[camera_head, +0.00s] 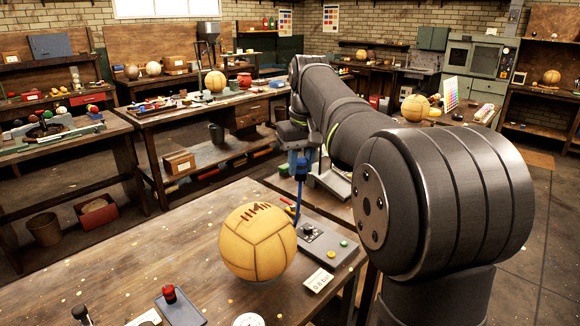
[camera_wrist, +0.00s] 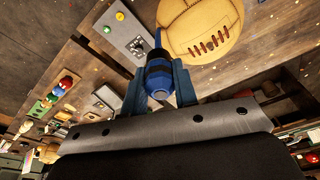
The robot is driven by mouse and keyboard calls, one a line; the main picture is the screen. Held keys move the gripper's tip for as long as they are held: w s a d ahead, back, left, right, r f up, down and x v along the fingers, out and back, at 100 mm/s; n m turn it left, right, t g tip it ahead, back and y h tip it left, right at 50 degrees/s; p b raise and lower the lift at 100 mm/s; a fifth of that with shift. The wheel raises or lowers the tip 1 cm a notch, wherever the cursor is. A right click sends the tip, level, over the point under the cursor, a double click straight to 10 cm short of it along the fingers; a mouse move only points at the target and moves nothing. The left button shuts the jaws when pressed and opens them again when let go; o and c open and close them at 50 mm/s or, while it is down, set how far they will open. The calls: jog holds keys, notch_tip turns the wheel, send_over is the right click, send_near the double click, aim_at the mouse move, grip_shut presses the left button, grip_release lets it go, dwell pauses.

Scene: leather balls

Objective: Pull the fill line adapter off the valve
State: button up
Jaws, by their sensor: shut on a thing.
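The leather ball (camera_head: 258,243), tan with a laced slit on top, rests on the wooden bench; in the wrist view the ball (camera_wrist: 200,28) shows beyond my fingers. My gripper (camera_head: 300,158) is above and behind the ball's right side in the head view. It is shut on the blue fill line adapter (camera_head: 301,171), which also shows between the fingers in the wrist view (camera_wrist: 158,78). A thin blue line (camera_head: 297,206) runs down from the adapter toward the space between ball and grey box. The ball's valve cannot be made out, and I cannot tell whether the adapter touches it.
A grey control box (camera_head: 336,252) with a knob and coloured buttons lies right of the ball. A red-knobbed tool (camera_head: 178,303) and a round white disc (camera_head: 248,320) lie nearer. The bench's left part is clear.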

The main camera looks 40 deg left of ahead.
aim_at(302, 172)
jog(key=shift+f, duration=2.4)
